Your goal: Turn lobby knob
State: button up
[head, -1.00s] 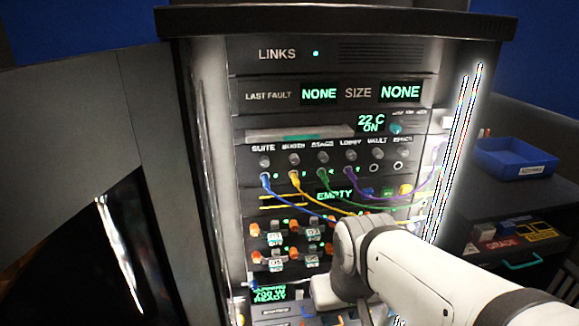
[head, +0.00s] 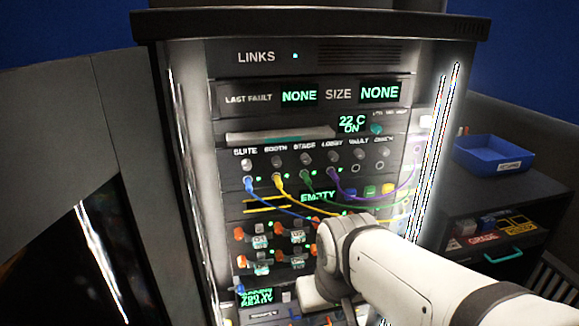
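The lobby knob (head: 332,158) is a small grey knob under the LOBBY label, fourth from the left in a row of similar knobs on the rack panel. A purple cable (head: 375,194) is plugged into the jack below it. My white arm (head: 400,262) reaches in from the lower right, and its visible end is well below the knob row. My gripper's fingers do not show, so I cannot see what they hold. Nothing touches the lobby knob.
Blue, yellow, green and purple cables droop across the panel under the knobs. Orange-handled switches (head: 240,234) sit lower left. A blue tray (head: 493,154) stands on a dark cabinet at right. Space directly before the knobs looks clear.

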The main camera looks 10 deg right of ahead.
aim_at(332, 154)
jog(key=u, duration=0.55)
jog(key=k, duration=1.4)
jog(key=z, duration=0.5)
jog(key=i, duration=1)
jog(key=z, duration=0.05)
